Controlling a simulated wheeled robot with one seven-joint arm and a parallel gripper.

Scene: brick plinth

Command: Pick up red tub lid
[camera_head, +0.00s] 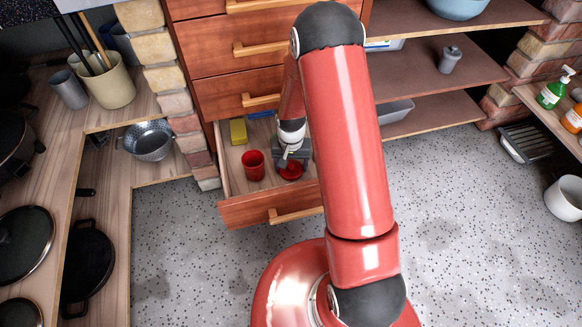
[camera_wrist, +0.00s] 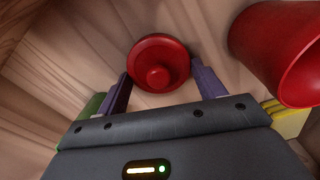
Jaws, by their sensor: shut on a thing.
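The red tub lid (camera_wrist: 158,62) is a round disc with a knob, seen in the wrist view between my two fingertips. In the head view the lid (camera_head: 291,171) shows low in the open drawer, under my gripper (camera_head: 287,157). My gripper also shows in the wrist view (camera_wrist: 160,80), with one finger at each side of the lid, shut on it. Whether the lid touches the drawer floor I cannot tell. A red tub (camera_head: 253,165) stands in the drawer left of the lid; it shows at the right in the wrist view (camera_wrist: 285,50).
The open wooden drawer (camera_head: 270,208) has walls around my gripper. A yellow block (camera_head: 238,131) lies at its back left. Shelves with a grey container (camera_head: 394,111) are to the right. A counter with a steel colander (camera_head: 148,141) below is to the left.

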